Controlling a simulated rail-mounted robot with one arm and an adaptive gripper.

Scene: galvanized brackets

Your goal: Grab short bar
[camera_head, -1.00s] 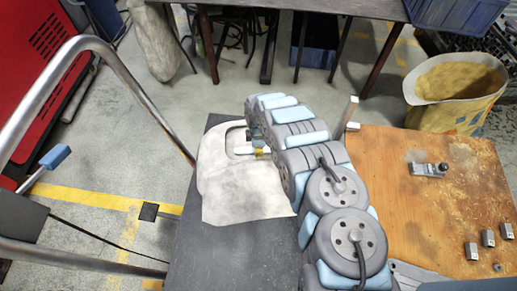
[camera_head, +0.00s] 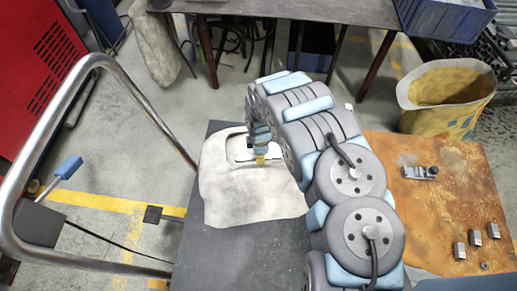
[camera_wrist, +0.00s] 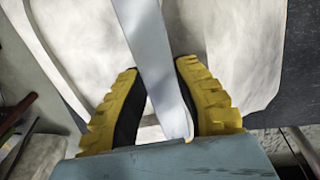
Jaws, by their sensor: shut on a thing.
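A flat light-grey metal bar (camera_wrist: 150,40) lies between the two yellow-and-black fingers of my gripper (camera_wrist: 157,68) in the wrist view. The fingers are shut on it, and its far part runs out of the top of the picture. In the head view my gripper (camera_head: 260,159) points down over a whitish cloth bag (camera_head: 245,205), near the bag's handle-like opening. The bar cannot be made out clearly there. My arm hides the area to the right of the bag.
The bag lies on a dark table (camera_head: 245,255). A worn wooden board (camera_head: 430,225) at the right holds a metal clamp (camera_head: 418,172) and several small grey blocks (camera_head: 474,237). A bent metal rail (camera_head: 130,85) stands at the left; a yellow sack (camera_head: 445,100) stands behind.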

